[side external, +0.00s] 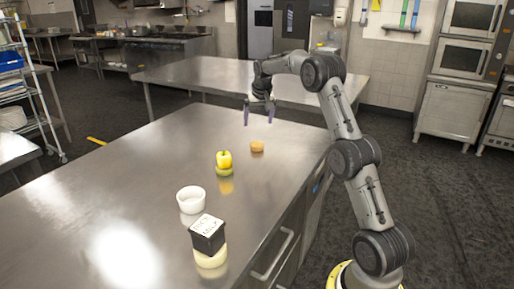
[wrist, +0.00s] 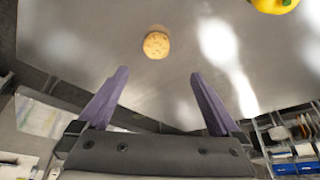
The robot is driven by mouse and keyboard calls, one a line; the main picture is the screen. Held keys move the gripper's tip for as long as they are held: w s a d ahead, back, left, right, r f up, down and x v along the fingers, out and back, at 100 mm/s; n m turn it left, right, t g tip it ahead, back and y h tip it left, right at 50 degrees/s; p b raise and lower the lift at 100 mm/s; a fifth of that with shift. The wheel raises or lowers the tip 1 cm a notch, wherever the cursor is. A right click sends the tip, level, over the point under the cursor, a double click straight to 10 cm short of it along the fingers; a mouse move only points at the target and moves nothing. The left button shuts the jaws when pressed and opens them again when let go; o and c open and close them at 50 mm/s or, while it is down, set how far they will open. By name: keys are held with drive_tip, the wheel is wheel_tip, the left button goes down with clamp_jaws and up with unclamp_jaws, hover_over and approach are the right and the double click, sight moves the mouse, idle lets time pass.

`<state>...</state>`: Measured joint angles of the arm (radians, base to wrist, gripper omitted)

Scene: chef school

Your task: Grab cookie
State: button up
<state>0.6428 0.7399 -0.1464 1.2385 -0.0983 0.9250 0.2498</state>
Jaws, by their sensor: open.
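The cookie (side external: 257,146) is a small round tan disc lying on the steel table, near its right edge in the side view. In the wrist view the cookie (wrist: 156,45) lies ahead of the fingers, near the top middle, with nothing touching it. My gripper (side external: 260,115) is open and empty above the table, a little beyond the cookie in the side view. Its two purple fingers (wrist: 160,95) are spread wide in the wrist view.
A white bowl (side external: 191,199) and a black box with a white top (side external: 208,234), on a pale round base (side external: 211,261), stand nearer the camera. The left table half (side external: 100,190) is clear.

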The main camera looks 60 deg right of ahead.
sight(257, 144)
drive_tip(key=x, duration=1.3)
drive_tip(key=shift+s+d+f, duration=0.25)
drive_tip(key=shift+d+f, duration=0.05)
drive_tip(key=shift+f, duration=0.1)
drive_tip(key=c, duration=1.4)
